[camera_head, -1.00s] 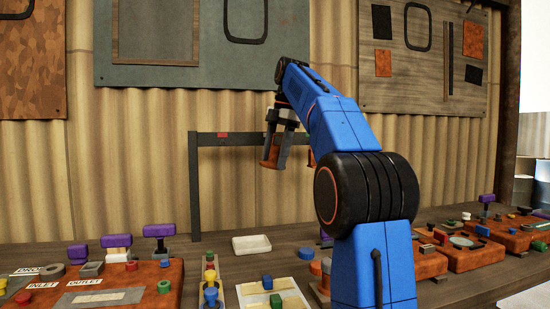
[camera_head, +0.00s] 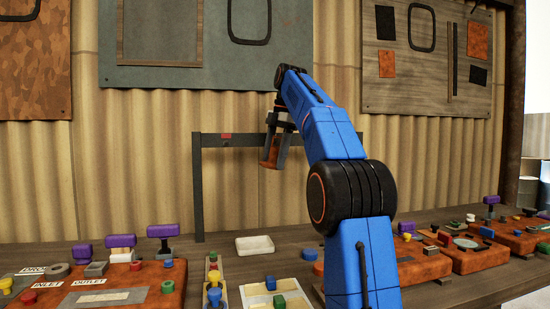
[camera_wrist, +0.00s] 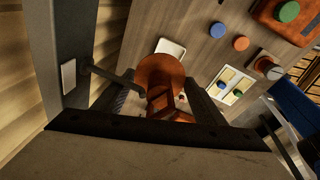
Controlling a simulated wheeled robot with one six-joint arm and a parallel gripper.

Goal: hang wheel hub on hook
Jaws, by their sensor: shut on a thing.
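The rusty orange wheel hub (camera_wrist: 158,76) is held between the fingers of my gripper (camera_wrist: 165,103), with its round flange facing away from the wrist. In the head view, my gripper (camera_head: 272,158) points down with the hub (camera_head: 270,151) in it, just in front of the dark rack bar (camera_head: 238,140). In the wrist view, a thin dark hook (camera_wrist: 112,78) sticks out from the rack (camera_wrist: 65,60) towards the hub. Its end is close beside the hub; I cannot tell whether they touch.
A white tray (camera_head: 254,245) lies on the bench below the rack. Red boxes with coloured knobs (camera_head: 120,285) fill the bench left and right. The corrugated wall is close behind.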

